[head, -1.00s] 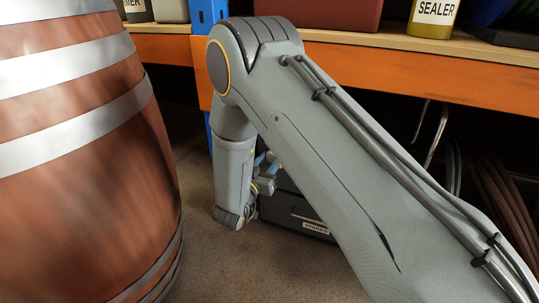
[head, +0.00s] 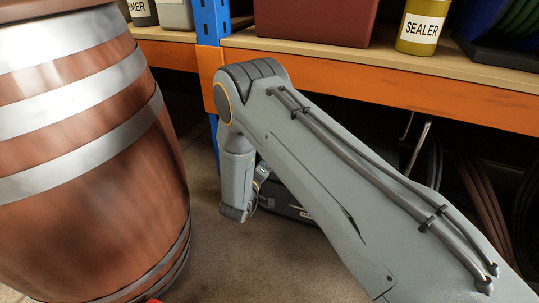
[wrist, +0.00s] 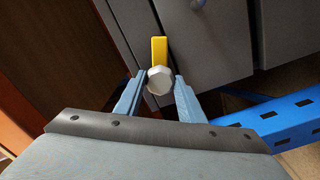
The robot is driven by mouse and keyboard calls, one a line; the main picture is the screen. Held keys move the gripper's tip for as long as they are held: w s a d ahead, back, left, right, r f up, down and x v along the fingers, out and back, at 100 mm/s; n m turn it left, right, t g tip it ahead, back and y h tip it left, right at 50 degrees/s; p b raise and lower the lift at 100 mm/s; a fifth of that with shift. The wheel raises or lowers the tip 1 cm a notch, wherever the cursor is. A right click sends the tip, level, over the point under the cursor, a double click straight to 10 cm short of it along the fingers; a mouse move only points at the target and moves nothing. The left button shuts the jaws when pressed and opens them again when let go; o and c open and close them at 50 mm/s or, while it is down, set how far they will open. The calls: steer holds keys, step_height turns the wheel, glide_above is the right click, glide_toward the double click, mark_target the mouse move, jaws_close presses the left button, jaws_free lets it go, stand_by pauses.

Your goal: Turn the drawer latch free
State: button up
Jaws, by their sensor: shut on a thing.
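The drawer latch shows in the wrist view as a yellow bar (wrist: 159,48) with a pale faceted knob (wrist: 160,80) at its lower end. It lies against a grey drawer front (wrist: 210,50). My gripper (wrist: 160,88) has its two blue-grey fingers on either side of the knob and is shut on it. My arm hides much of that unit, and the latch cannot be made out there.
A large brown barrel with silver bands (head: 85,215) stands close on the left. A blue post (head: 209,25) and an orange shelf beam (head: 400,85) stand behind my arm. A yellow SEALER container (head: 421,28) is on the shelf. Bare floor (head: 235,265) lies between barrel and arm.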

steer(key=shift+n+p, duration=0.75)
steer(key=shift+n, duration=1.45)
steer(key=o, duration=1)
steer(key=shift+o, duration=0.2)
steer(key=p+v, duration=0.1)
steer(key=v, duration=0.6)
steer(key=shift+s+a+p, duration=0.15)
steer(key=shift+s+p, duration=0.2)
steer(key=shift+p, duration=0.05)
